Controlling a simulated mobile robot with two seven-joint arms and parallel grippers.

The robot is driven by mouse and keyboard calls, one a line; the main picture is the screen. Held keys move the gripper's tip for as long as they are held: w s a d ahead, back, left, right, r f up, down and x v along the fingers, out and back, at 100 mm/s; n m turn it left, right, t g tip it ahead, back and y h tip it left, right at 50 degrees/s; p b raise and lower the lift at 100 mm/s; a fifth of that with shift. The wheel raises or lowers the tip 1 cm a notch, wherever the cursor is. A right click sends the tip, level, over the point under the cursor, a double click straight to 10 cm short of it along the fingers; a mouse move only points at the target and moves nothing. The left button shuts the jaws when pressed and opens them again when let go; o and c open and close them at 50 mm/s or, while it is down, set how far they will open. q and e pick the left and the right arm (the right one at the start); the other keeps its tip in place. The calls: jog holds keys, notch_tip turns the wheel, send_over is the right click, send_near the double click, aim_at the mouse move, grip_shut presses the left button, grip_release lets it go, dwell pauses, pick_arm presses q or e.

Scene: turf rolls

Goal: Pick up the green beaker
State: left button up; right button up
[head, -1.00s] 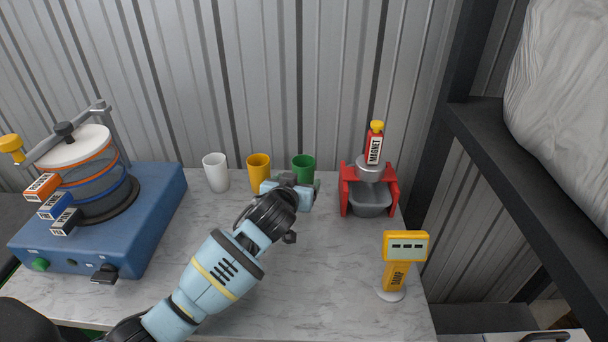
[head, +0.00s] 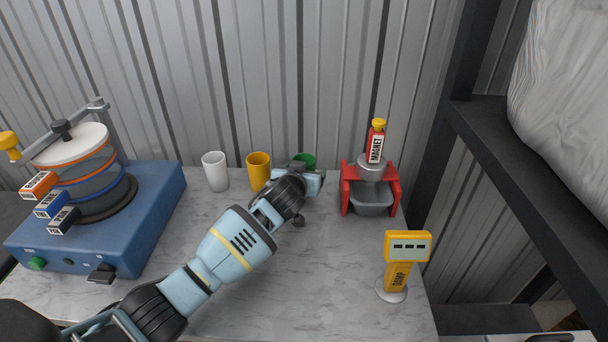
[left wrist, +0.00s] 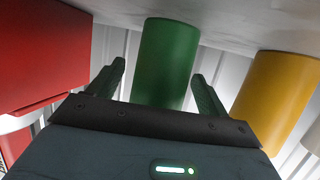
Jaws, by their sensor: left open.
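The green beaker (head: 305,159) stands at the back of the marble counter, mostly hidden behind my left gripper in the head view. In the left wrist view the green beaker (left wrist: 165,62) appears upside down between the two fingers of my left gripper (left wrist: 160,88). The fingers are open, one on each side of the beaker, with gaps showing. My right gripper is not in view.
A yellow beaker (head: 258,172) stands just left of the green one, and a white beaker (head: 215,171) further left. A red stand (head: 392,187) with a grey bowl is close on the right. A blue sieve machine (head: 150,215) fills the left.

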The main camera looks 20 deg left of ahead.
aim_at(304, 160)
pick_arm(q)
jog(key=shift+c, duration=0.4)
jog(key=c, duration=1)
jog(key=shift+r, duration=0.15)
jog(key=shift+c, duration=0.2)
jog(key=shift+r, duration=0.55)
notch_tip(304, 160, up, 2)
jog(key=shift+r, duration=0.15)
jog(key=s+a+r+p, duration=0.1)
jog(key=s+a, duration=0.1)
jog(key=s, duration=1.4)
jog(key=shift+r, duration=0.2)
